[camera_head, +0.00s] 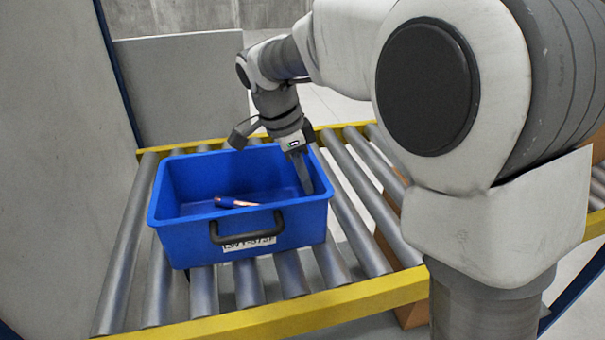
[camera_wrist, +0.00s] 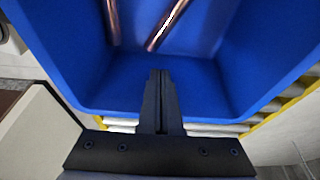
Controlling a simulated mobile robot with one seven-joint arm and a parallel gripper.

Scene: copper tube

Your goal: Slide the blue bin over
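The blue bin (camera_head: 195,222) stands upright on the roller conveyor, with a dark handle and a white label on its near side. Copper tubes (camera_head: 236,202) lie inside it; two show in the wrist view (camera_wrist: 166,25). My gripper (camera_head: 307,187) points down into the bin close to its right wall. In the wrist view its two fingers (camera_wrist: 160,74) are together with nothing visible between them, reaching past the rim of the bin (camera_wrist: 90,108). I cannot tell whether the fingers touch the wall.
The conveyor's rollers (camera_head: 347,195) run bare to the right of the bin, and some rollers (camera_head: 122,270) are bare on the left. Yellow rails (camera_head: 300,314) edge the conveyor. A grey panel (camera_head: 185,90) stands behind, and a brown box (camera_head: 412,312) sits below at right.

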